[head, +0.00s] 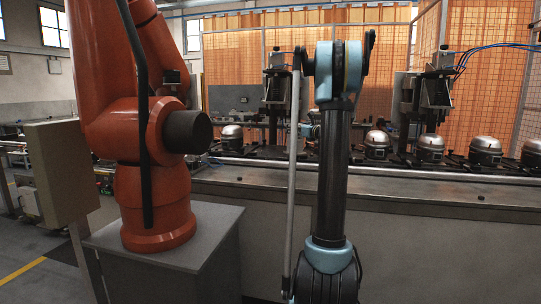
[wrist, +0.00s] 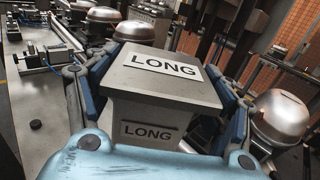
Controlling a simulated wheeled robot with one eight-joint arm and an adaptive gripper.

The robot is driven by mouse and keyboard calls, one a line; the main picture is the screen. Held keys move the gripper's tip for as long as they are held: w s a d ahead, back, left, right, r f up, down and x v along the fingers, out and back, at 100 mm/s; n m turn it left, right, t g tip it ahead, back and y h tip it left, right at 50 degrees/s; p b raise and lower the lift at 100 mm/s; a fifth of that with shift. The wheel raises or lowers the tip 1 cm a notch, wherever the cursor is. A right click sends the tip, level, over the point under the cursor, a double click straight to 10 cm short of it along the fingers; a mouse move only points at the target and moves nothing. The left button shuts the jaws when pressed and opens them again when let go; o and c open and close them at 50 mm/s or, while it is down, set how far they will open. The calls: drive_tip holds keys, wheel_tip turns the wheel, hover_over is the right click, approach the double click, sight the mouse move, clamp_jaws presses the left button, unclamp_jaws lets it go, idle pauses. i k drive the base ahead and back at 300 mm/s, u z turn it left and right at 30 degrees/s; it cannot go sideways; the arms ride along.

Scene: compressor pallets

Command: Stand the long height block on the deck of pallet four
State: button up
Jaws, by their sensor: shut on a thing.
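The long height block (wrist: 130,100) is a grey block with "LONG" labels on its top and near side, in the middle of the wrist view. My gripper (wrist: 168,84) is shut on it, with a blue-and-black finger pressed against its left and right sides. The block looks upright; its lower end is hidden by my gripper's body, so I cannot tell whether it touches anything. In the head view my arm covers most of the gripper, and the block is not clearly visible. Dark pallets carrying compressors line the conveyor there; I cannot read which is pallet four.
Domed silver compressors stand close by at the right (wrist: 282,118) and behind left (wrist: 104,22) of the block. More compressors (head: 430,148) line the conveyor (head: 400,176). Upright stations (head: 435,92) rise behind it. A large orange robot arm (head: 155,165) stands at the left.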

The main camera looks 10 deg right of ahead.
sight(276, 151)
drive_tip(key=i, duration=0.9)
drive_tip(key=z, duration=0.05)
